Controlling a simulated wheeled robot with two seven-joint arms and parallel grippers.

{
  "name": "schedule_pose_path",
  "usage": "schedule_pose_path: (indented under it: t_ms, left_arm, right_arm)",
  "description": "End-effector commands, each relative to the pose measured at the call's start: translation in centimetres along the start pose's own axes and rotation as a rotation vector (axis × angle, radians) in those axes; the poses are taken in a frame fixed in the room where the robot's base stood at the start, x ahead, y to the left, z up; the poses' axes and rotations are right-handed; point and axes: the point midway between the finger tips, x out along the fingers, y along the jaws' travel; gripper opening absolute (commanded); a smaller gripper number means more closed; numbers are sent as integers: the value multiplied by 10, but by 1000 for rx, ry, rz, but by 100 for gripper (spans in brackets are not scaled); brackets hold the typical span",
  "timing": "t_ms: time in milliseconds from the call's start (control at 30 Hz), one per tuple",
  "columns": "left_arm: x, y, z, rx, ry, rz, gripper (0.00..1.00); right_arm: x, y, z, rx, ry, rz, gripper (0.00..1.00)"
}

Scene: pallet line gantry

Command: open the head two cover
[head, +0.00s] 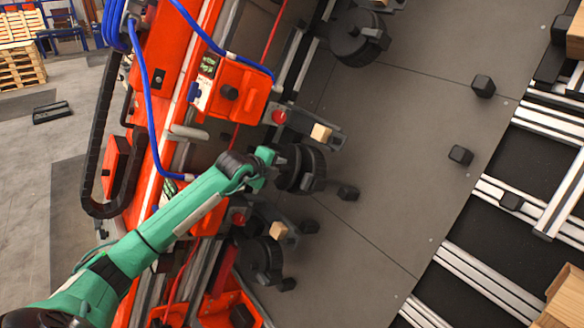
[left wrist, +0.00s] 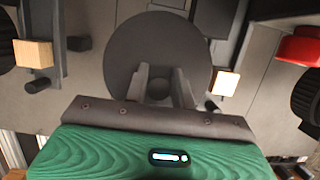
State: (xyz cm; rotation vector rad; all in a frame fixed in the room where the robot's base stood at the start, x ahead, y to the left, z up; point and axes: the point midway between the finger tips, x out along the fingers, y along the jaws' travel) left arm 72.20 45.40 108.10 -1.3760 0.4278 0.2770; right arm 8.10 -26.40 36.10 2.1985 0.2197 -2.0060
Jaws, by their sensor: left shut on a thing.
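The cover (head: 312,167) of the middle head is a dark round disc on the orange gantry. In the left wrist view the disc (left wrist: 150,42) faces me and fills the upper middle. My left gripper (head: 277,163) is at the disc. In the left wrist view its two fingers (left wrist: 160,82) are shut on a small dark round knob (left wrist: 159,90) at the disc's lower middle. The wrist and gripper hide part of the cover in the head view. The disc looks in place on its head; whether it has turned I cannot tell. My right gripper is out of view.
Similar dark discs sit above (head: 357,38) and below (head: 258,258) on the gantry (head: 187,60). Small wooden blocks (head: 321,132) and blue hoses (head: 150,95) are near the arm. Dark knobs (head: 461,155) stand on the grey panel (head: 400,130) to the right, otherwise mostly clear.

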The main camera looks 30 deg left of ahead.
Motion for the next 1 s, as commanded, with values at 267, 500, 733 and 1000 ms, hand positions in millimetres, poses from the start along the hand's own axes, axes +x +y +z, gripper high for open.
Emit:
schedule_pose_path:
  t_ms: [267,500,733,1000]
  left_arm:
    - [-2,-2,3,0,-3,-3,9]
    - [-6,-1,14,1,-4,-1,9]
    - [-10,0,22,0,-3,0,9]
    - [-10,0,22,0,-2,0,9]
  right_arm:
    - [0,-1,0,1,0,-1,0]
    - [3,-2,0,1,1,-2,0]
    - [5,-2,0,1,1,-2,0]
    - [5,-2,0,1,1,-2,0]
